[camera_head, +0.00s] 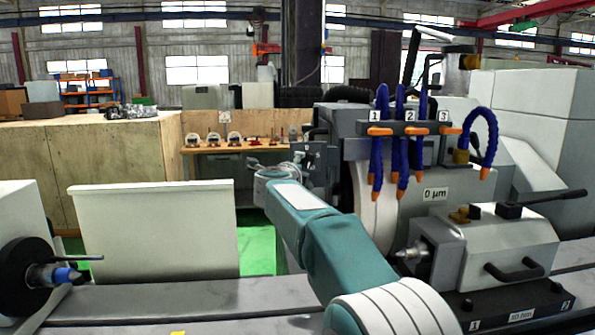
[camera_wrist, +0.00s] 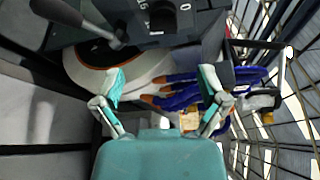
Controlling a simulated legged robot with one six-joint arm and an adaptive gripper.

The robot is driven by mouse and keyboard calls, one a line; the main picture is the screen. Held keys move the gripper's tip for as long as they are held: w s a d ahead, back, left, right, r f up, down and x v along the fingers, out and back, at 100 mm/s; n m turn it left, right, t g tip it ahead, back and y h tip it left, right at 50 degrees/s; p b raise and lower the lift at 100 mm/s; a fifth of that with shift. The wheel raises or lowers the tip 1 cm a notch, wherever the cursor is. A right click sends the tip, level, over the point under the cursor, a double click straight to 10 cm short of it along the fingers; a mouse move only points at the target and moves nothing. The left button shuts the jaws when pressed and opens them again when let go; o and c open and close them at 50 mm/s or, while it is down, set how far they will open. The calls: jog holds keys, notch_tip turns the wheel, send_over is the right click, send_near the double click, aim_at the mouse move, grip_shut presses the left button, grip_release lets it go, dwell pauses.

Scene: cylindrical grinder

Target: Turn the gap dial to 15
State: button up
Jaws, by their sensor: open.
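My gripper (camera_wrist: 161,76) is open in the wrist view, with its two teal fingertips wide apart and nothing between them. A black knob (camera_wrist: 162,16) on a dark panel, which looks like the gap dial, lies ahead of the fingers near the top edge. The fingers are apart from it, and I cannot read its setting. In the head view my gripper (camera_head: 293,166) is beside the grinder's left side, partly hidden by my own arm.
Blue coolant hoses (camera_head: 377,165) with orange tips hang at the grinding wheel (camera_head: 372,212), close to the right finger in the wrist view. A grey lever (camera_wrist: 85,22) sticks out at upper left there. A tailstock (camera_head: 485,245) stands at right.

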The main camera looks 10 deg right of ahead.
aim_at(309, 162)
jog(key=shift+c, duration=0.2)
jog(key=c, duration=0.4)
jog(key=d+n+t+y, duration=0.1)
jog(key=d+n+y, duration=0.15)
jog(key=n, duration=0.85)
jog(key=d+n+t+y, duration=0.15)
jog(key=n+y, duration=0.25)
jog(key=n, duration=0.7)
jog(key=shift+c, duration=0.2)
jog(key=shift+w+d+f, duration=0.15)
jog(key=shift+w, duration=2.3)
jog(key=shift+w+d+f, duration=0.1)
jog(key=shift+w, duration=2.35)
jog(key=shift+c, duration=0.3)
grip_shut()
